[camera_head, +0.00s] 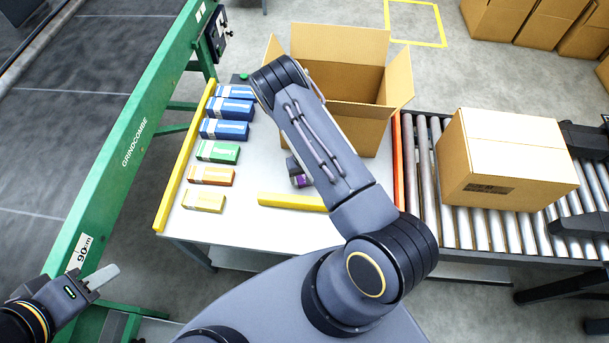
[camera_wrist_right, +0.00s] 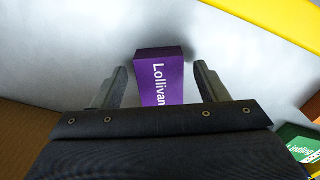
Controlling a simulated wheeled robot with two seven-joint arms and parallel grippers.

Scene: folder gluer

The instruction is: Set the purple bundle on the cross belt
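The purple bundle (camera_wrist_right: 160,77) has white lettering and lies on the grey table. In the right wrist view it is between the two fingers of my right gripper (camera_wrist_right: 161,70), which is open, with a gap on each side. In the head view my right arm covers most of the purple bundle (camera_head: 301,181) and the gripper. A dark belt (camera_head: 60,110) in a green frame runs along the left; I take it for the cross belt. My left gripper (camera_head: 101,279) is low at the left, near the frame's front end, with nothing seen in it.
Several blue, green, orange and yellow bundles (camera_head: 218,152) line the table's left side. Yellow bars (camera_head: 183,160) (camera_head: 291,201) mark its left edge and front. An open carton (camera_head: 341,91) stands at the back. A closed carton (camera_head: 508,160) sits on rollers (camera_head: 465,225) at the right.

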